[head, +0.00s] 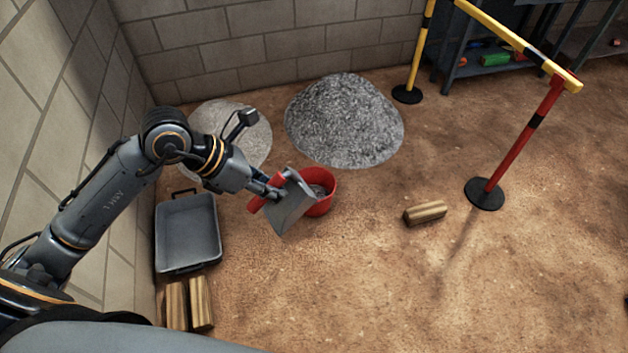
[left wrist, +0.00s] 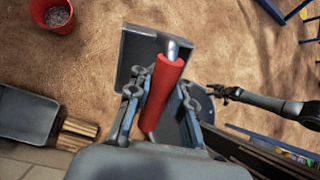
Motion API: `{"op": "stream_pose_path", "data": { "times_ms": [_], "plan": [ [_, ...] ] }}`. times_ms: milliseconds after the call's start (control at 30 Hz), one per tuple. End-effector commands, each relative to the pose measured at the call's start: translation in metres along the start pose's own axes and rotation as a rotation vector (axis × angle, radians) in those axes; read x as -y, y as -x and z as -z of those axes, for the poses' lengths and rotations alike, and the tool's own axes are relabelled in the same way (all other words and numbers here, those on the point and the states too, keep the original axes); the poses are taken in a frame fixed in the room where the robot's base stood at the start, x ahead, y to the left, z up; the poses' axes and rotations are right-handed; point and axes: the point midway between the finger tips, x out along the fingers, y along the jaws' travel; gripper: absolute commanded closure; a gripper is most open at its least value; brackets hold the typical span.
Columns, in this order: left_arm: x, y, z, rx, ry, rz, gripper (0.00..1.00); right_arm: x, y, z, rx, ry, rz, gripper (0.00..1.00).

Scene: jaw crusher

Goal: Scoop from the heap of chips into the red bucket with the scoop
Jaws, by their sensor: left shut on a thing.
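My left gripper (head: 272,192) is shut on the red handle of the grey metal scoop (head: 289,211). The handle lies between the fingers in the left wrist view (left wrist: 163,95). The scoop is tilted, and I see no chips on its visible face. In the head view it overlaps the left edge of the red bucket (head: 328,205); in the left wrist view the bucket (left wrist: 68,24) stands apart from it. Grey chips lie inside the bucket. The coarse grey heap of chips (head: 345,120) lies behind the bucket. My right gripper (left wrist: 222,93) is small and dark in the left wrist view.
A paler, flatter heap (head: 250,130) lies left of the chips, near the block wall. A grey tray (head: 188,232) and wooden blocks (head: 188,304) are at left. Another wooden block (head: 426,212) lies right of the bucket. A barrier post (head: 492,185) stands at right. The front floor is clear.

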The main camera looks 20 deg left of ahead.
Motion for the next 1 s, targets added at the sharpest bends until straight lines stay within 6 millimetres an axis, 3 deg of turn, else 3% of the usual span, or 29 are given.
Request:
{"op": "stream_pose_path", "data": {
  "times_ms": [33,1000],
  "plan": [
    [0.001,0.007,-0.006,-0.020,0.001,-0.003,1.00,0.000,0.013,0.001,0.001,0.000,0.000,0.60],
    [0.006,0.033,-0.027,-0.527,0.106,-0.002,1.00,-0.002,0.128,0.012,0.000,0.000,0.000,0.60]
  ]
}}
